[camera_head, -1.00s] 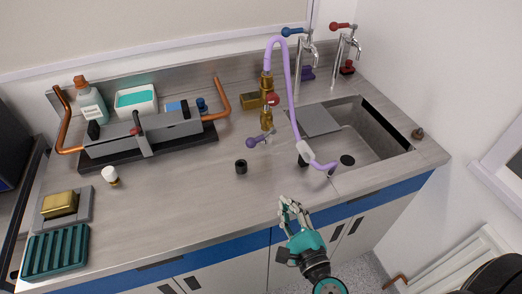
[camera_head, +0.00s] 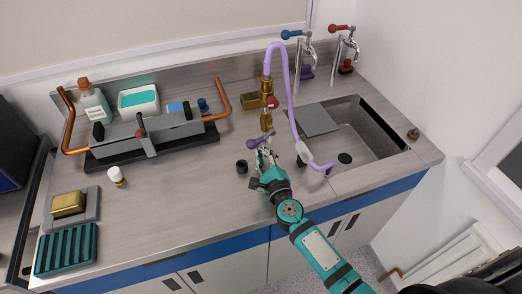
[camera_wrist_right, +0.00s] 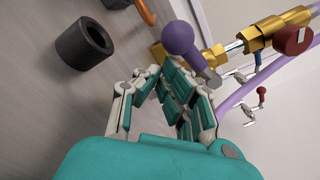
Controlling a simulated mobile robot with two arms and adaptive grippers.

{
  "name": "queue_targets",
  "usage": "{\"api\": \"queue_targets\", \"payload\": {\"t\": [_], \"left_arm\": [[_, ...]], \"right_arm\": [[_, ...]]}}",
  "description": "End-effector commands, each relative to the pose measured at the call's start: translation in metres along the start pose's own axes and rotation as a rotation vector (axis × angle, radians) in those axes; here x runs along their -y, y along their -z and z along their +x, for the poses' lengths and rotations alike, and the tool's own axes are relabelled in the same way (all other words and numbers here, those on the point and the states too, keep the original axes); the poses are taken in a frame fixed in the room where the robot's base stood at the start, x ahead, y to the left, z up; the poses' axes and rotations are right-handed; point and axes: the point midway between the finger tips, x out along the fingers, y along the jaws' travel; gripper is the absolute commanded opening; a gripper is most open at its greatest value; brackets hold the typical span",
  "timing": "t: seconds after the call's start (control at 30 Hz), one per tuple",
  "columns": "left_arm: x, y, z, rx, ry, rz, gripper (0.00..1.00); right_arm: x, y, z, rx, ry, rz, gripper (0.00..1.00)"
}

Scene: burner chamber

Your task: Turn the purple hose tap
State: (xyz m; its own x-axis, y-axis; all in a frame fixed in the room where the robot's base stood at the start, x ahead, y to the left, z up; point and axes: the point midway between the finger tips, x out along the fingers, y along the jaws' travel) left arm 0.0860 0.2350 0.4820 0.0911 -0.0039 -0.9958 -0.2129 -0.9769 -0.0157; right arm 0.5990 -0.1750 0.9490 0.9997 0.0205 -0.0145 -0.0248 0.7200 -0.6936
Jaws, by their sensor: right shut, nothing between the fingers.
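The purple hose tap handle (camera_head: 252,143) is a small lever with a purple ball end at the base of a brass fitting (camera_head: 266,119) on the counter. In the right wrist view, the purple ball (camera_wrist_right: 184,38) is just beyond my fingertips, with the brass fitting (camera_wrist_right: 205,58) behind it. My right gripper (camera_head: 264,158) is beside the handle; it also shows in the right wrist view (camera_wrist_right: 155,75), shut with nothing in it. I cannot tell whether a finger touches the lever. The purple hose (camera_head: 289,85) loops from the fitting toward the sink. My left gripper is not in view.
A black ring (camera_head: 242,167) stands just left of my right gripper. The sink (camera_head: 362,140) is to the right. A red knob (camera_head: 271,103) is on the brass fitting.

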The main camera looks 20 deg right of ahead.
Motion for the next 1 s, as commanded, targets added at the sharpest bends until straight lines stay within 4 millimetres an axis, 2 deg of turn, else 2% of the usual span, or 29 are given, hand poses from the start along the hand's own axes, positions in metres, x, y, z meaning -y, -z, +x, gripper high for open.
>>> {"api": "queue_targets", "payload": {"t": [0.13,0.47,0.73,1.0], "left_arm": [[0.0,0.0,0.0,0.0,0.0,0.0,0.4],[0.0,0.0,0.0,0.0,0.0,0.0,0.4],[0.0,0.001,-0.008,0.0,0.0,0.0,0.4],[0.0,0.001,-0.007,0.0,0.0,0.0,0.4]], "right_arm": [[0.0,0.0,0.009,0.0,0.0,0.0,0.0],[0.0,0.0,0.01,0.0,0.0,0.001,0.0],[0.001,-0.019,0.009,0.0,-0.005,0.252,0.0],[0.001,-0.02,0.01,0.002,-0.006,0.285,0.0]]}}
